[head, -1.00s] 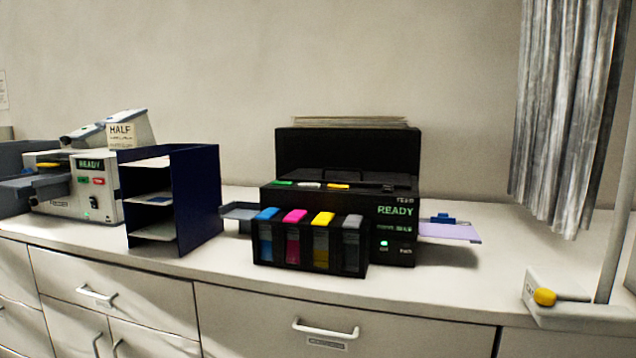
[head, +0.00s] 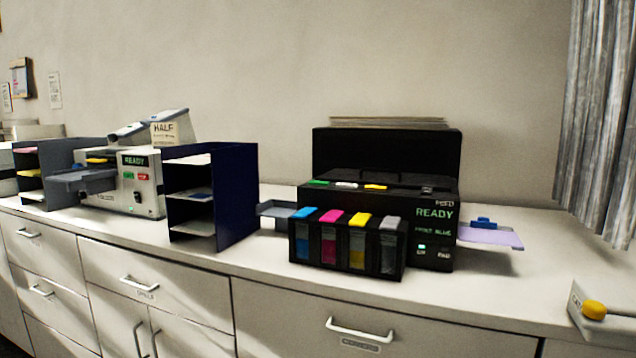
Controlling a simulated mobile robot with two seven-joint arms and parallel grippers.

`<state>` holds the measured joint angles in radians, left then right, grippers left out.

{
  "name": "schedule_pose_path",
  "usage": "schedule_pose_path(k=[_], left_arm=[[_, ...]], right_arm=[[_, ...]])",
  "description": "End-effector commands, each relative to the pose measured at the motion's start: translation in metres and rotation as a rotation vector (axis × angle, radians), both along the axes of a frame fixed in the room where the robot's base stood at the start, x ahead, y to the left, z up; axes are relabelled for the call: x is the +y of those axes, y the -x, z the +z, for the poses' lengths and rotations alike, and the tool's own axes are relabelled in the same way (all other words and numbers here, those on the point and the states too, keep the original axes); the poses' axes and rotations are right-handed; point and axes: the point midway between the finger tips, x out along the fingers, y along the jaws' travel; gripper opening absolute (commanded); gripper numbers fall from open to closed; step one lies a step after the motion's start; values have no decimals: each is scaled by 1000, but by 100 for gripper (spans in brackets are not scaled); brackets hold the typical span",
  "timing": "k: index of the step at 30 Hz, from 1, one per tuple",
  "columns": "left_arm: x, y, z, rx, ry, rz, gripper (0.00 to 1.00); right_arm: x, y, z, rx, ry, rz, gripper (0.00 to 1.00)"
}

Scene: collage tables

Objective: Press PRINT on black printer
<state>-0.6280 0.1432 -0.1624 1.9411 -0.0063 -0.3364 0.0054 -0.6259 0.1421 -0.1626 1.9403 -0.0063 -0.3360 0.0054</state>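The black printer (head: 386,180) stands on the white counter, right of the middle in the head view. Its front right panel shows green READY text (head: 435,212), a smaller line of green text below it, and a small lit green button (head: 422,247) near the bottom. Which control is PRINT is too small to read. Paper stands at the printer's back top. A black rack of ink tanks (head: 347,249) with blue, magenta, yellow and grey caps stands against its front left. Neither of my grippers is in view.
A navy shelf unit (head: 236,195) and a white READY machine (head: 140,180) stand left of the printer. A tray with purple paper (head: 490,237) sticks out on its right. A grey curtain (head: 603,120) hangs at right, above a yellow-knobbed block (head: 594,310). Drawer handles (head: 360,331) protrude below.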

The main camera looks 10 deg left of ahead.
Motion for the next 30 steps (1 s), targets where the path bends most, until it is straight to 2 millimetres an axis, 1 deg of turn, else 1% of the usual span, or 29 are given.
schedule_pose_path(k=[1, 6, 8, 30], left_arm=[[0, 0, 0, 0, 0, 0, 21], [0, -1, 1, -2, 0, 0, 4], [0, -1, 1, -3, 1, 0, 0], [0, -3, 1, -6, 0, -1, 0]], right_arm=[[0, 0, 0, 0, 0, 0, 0], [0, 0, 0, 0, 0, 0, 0], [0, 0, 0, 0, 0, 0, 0], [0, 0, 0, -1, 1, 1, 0]])
